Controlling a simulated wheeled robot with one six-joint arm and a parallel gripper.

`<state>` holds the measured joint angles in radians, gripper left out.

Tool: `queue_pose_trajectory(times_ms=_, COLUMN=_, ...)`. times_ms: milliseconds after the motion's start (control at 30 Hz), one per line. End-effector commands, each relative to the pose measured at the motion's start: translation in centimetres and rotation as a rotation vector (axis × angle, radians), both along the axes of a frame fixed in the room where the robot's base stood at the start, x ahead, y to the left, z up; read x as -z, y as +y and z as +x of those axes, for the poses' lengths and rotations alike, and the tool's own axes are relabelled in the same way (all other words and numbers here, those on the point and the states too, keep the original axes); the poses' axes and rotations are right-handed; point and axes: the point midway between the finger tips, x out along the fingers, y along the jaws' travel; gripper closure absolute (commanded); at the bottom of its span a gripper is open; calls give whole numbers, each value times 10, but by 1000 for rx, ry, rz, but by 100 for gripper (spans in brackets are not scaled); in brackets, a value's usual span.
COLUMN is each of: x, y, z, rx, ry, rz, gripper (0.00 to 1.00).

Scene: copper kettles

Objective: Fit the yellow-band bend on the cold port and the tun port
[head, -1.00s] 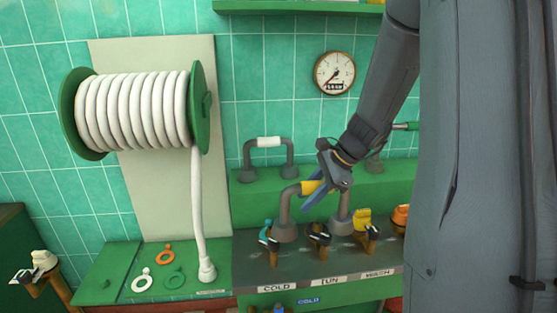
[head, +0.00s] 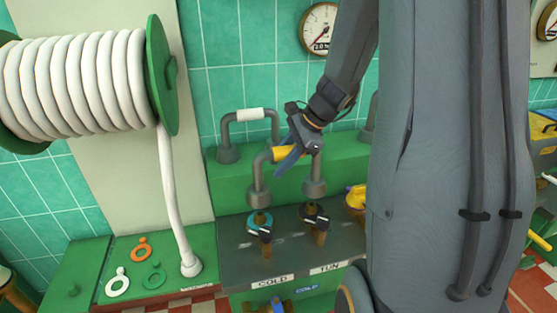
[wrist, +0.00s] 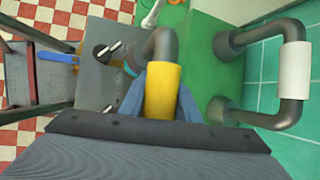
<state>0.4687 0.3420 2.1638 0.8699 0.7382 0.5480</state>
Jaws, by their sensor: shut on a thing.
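The yellow-band bend (head: 281,155) is a grey U-shaped pipe with flared feet pointing down. My gripper (head: 290,158) is shut on its yellow band, which also fills the middle of the wrist view (wrist: 162,92). The cold port (head: 260,220), with a teal ring, stands on the dark deck behind the COLD label. The tun port (head: 315,212) stands to its right behind the TUN label. The bend's feet show just above and behind the ports in the head view, apparently off the deck. The gap is hard to judge. The gripper hides part of the bend's right side.
A white-band bend (head: 249,115) stands on the green ledge behind. A hose reel (head: 85,85) hangs at left, its white hose running down to a green counter with orange, white and green rings. A yellow fitting (head: 355,197) is right of the tun port, partly behind my body.

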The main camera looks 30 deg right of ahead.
Motion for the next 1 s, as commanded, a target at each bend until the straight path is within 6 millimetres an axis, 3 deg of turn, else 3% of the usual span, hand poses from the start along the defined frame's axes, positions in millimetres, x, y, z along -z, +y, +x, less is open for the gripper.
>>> queue_pose_trajectory(times_ms=100, x=20, y=0, z=2, rx=0, ry=-1, rz=0, gripper=90)
queue_pose_trajectory(times_ms=500, x=68, y=0, z=2, rx=1, ry=-2, rz=0, gripper=90)
queue_pose_trajectory(times_ms=1000, x=75, y=0, z=1, rx=0, ry=-1, rz=0, gripper=90)
